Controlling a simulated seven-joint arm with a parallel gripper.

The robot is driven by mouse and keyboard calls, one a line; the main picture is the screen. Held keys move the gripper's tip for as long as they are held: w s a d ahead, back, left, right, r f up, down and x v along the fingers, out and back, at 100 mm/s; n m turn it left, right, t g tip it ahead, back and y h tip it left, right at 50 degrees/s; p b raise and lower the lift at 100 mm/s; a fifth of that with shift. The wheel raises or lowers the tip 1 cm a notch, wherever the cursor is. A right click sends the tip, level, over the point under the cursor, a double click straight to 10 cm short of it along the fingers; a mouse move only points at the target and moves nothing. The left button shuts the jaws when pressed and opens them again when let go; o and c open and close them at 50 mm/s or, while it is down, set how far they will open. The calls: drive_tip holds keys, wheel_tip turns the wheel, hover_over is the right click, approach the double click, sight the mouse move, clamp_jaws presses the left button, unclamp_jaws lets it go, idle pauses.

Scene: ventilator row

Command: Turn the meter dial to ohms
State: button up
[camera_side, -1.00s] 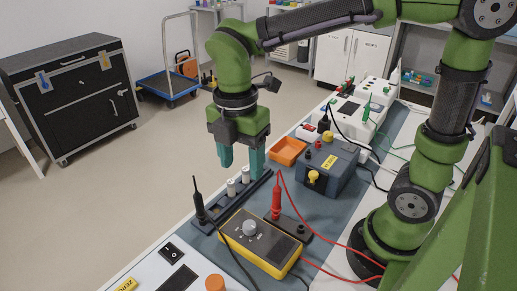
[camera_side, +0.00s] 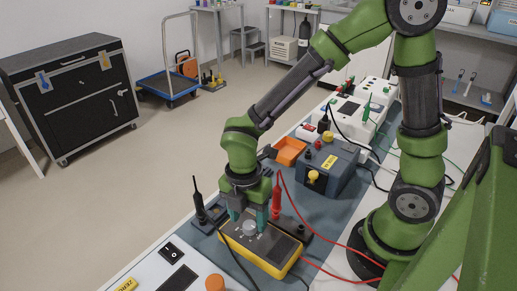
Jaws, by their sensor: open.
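The yellow meter (camera_side: 268,249) with a dark face lies on the bench mat in the side view. Its round grey dial (camera_side: 249,228) faces up near the left end of the meter. My gripper (camera_side: 249,216) is open and points down just above the dial, with one teal finger to each side of it. I cannot tell whether the fingers touch the dial. The dial's markings are too small to read.
A red probe (camera_side: 276,199) stands in a holder close to the right of my gripper, and a black probe (camera_side: 198,203) stands to the left. A blue-grey box (camera_side: 328,168) with a yellow knob and an orange tray (camera_side: 290,151) are behind. Red and black leads cross the bench.

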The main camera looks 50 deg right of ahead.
drive_tip(key=shift+f, duration=0.8)
drive_tip(key=shift+c, duration=0.4)
drive_tip(key=c, duration=1)
